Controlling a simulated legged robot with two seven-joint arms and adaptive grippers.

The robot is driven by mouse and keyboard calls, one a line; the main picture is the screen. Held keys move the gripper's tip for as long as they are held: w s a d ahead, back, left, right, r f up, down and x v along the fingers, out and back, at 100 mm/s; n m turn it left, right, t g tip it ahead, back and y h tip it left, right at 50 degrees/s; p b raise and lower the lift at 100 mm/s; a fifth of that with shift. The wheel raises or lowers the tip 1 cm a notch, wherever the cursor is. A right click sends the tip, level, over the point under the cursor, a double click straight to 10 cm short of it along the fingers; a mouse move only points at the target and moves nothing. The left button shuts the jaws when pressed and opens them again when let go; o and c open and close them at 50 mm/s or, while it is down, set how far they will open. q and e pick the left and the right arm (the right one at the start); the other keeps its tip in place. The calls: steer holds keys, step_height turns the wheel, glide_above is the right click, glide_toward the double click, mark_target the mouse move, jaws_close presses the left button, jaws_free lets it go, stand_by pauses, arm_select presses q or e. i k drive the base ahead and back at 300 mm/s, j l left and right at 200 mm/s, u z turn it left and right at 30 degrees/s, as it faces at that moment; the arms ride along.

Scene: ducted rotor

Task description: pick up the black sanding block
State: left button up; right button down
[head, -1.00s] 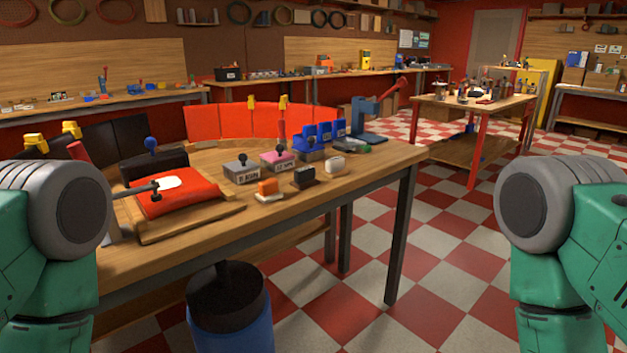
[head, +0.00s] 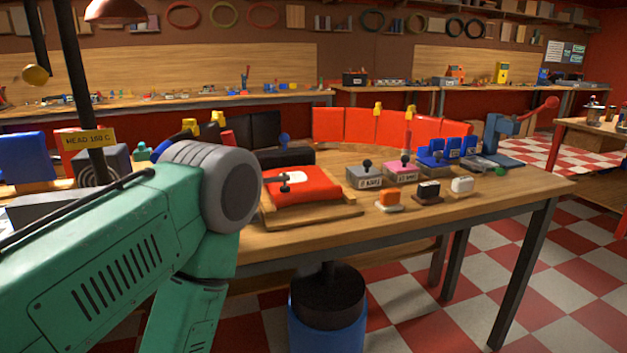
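The black sanding block (head: 428,190) sits on the wooden workbench (head: 490,200) near its front edge. It looks dark on top with a paler underside. It stands between an orange-topped block (head: 390,200) on its left and a white block (head: 461,186) on its right, with small gaps. Part of my green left arm shows at the left of the head view, but its gripper is out of frame. My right arm and gripper are not in view. Nothing touches the black block.
Behind the blocks stand a grey box (head: 363,178) and a pink box (head: 401,171) with knobs, and blue bins (head: 431,157). A red cushion (head: 301,186) on a wooden board lies to the left. A blue drum (head: 328,325) stands below the front edge. A blue press (head: 496,140) stands at right.

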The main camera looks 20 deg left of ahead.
mark_target(428, 193)
steer(key=z, duration=0.4)
steer(key=j+z, duration=0.4)
steer(key=i+j+z, duration=0.1)
steer(key=j+z, duration=0.65)
